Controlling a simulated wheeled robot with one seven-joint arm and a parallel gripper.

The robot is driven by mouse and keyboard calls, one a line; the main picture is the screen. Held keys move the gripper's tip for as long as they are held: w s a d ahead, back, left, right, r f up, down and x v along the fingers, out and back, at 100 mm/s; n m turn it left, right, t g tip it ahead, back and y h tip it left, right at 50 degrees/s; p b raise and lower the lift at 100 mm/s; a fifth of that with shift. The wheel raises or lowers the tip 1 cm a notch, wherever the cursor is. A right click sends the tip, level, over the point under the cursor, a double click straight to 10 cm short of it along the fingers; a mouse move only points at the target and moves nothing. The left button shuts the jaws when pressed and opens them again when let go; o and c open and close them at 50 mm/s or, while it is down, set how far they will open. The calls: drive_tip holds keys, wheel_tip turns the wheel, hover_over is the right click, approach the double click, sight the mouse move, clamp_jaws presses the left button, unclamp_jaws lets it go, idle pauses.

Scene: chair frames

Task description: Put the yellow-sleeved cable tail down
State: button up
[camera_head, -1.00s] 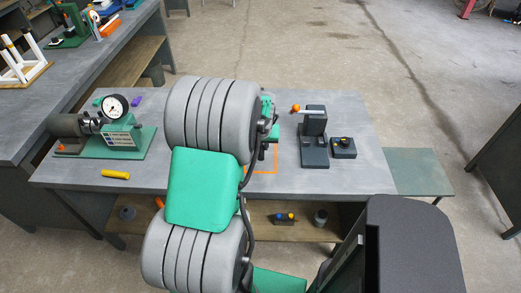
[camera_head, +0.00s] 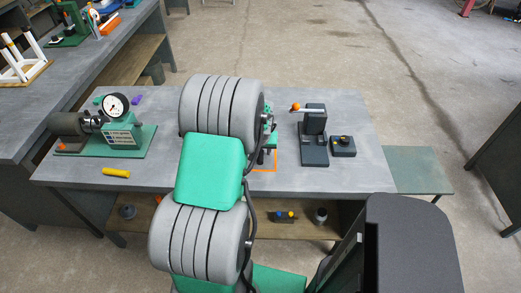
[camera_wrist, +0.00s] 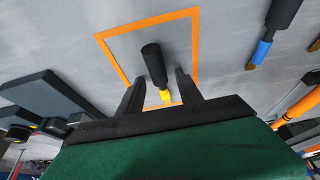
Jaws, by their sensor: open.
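The yellow-sleeved cable tail (camera_wrist: 153,63) shows in the wrist view as a thick black piece with a yellow sleeve at its near end. It lies within an orange square outline (camera_wrist: 196,40) on the grey tabletop. My gripper (camera_wrist: 160,77) is open, with one dark finger on each side of the tail's sleeved end. The fingers look apart from the sleeve; their height above the table is hard to tell. In the head view my arm hides the tail and part of the outline (camera_head: 276,169).
A blue-sleeved black cable end (camera_wrist: 282,15) lies right of the outline in the wrist view. In the head view, a dark stand (camera_head: 314,135) and a small button box (camera_head: 343,147) stand right of my gripper. A gauge fixture (camera_head: 117,135) and yellow cylinder (camera_head: 116,173) are left.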

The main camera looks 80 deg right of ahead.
drive_tip(key=shift+r, duration=0.15)
drive_tip(key=shift+r, duration=0.35)
drive_tip(key=v, duration=1.1)
drive_tip(key=w+a+r+n+t+y, duration=0.1)
drive_tip(key=w+a+r+n, duration=0.15)
drive_tip(key=w+a, duration=0.65)
drive_tip(key=w+a+r+n+t, duration=0.15)
drive_tip(key=w+a+n, duration=0.25)
drive_tip(key=w+a, duration=0.55)
drive_tip(key=w+a+r+n+y, duration=0.1)
drive_tip(key=a+n, duration=0.3)
drive_tip(key=a, duration=1.1)
drive_tip(key=w+a+r+n+y, duration=0.2)
drive_tip(key=w+a+n, duration=0.2)
drive_tip(key=a, duration=1.1)
drive_tip(key=shift+w+r+n, duration=0.15)
drive_tip(key=shift+w+n, duration=0.05)
drive_tip(key=shift+n, duration=0.35)
